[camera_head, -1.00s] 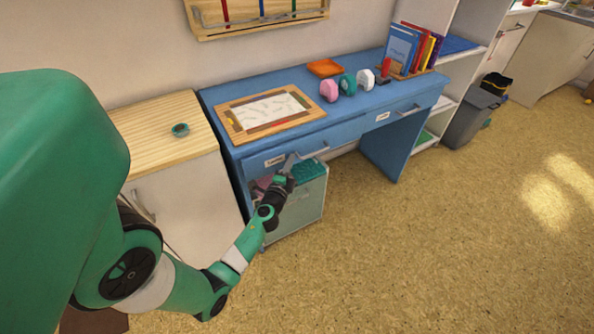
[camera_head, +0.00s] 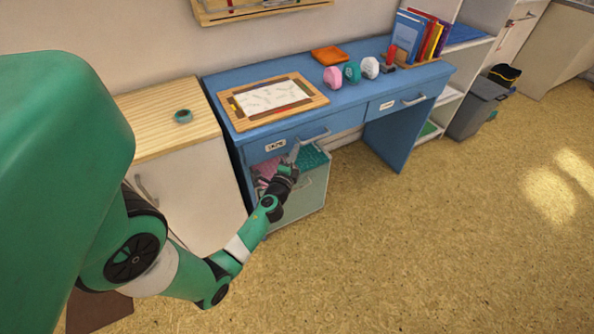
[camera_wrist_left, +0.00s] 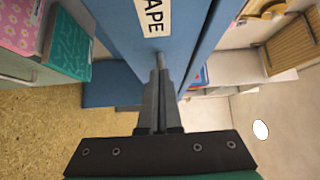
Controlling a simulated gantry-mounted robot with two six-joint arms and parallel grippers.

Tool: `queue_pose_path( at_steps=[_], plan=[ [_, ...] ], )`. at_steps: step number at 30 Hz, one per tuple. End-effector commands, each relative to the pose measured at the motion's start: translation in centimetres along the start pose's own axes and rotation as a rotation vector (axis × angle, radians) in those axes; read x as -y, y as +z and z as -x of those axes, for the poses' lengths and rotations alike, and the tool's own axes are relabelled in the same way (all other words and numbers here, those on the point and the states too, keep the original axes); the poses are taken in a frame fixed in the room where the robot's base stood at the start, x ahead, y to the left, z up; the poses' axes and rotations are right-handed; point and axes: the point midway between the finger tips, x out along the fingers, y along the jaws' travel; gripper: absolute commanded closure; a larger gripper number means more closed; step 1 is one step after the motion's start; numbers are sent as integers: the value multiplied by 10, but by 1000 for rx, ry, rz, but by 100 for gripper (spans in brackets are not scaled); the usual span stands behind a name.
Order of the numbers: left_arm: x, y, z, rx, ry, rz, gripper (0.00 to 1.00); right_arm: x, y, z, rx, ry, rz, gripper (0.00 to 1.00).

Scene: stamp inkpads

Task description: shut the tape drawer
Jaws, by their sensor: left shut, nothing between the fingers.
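The tape drawer (camera_head: 262,153) is the left drawer under the blue desk top, with a white label and a metal handle (camera_head: 315,137). Its blue front and a label reading "APE" also show in the left wrist view (camera_wrist_left: 125,32). My left gripper (camera_head: 294,152) is shut and empty, with its fingertips at the drawer front beside the label. In the left wrist view its fingers (camera_wrist_left: 158,75) point at the front and cover part of the handle. I cannot tell whether they touch, or how far the drawer stands out. My right gripper is not in view.
The blue desk (camera_head: 340,105) bears a framed board (camera_head: 304,87), stamps and books. A pale bin (camera_head: 310,190) with pink and teal things stands below the drawer. A wooden-topped cabinet (camera_head: 150,145) is at left.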

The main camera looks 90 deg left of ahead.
Motion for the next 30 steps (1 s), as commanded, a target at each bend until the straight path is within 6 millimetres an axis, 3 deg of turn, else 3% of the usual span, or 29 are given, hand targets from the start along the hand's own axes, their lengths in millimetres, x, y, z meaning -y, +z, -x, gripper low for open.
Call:
queue_pose_path(
  at_steps=[6,12,27,30],
  plan=[
    [-2,-2,60,-4,4,-1,100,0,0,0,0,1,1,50],
    [-2,-2,94,-4,2,-1,100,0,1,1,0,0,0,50],
    [0,-2,102,-3,1,1,100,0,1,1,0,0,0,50],
    [13,-14,102,-31,-5,4,100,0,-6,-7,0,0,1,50]
  ],
)
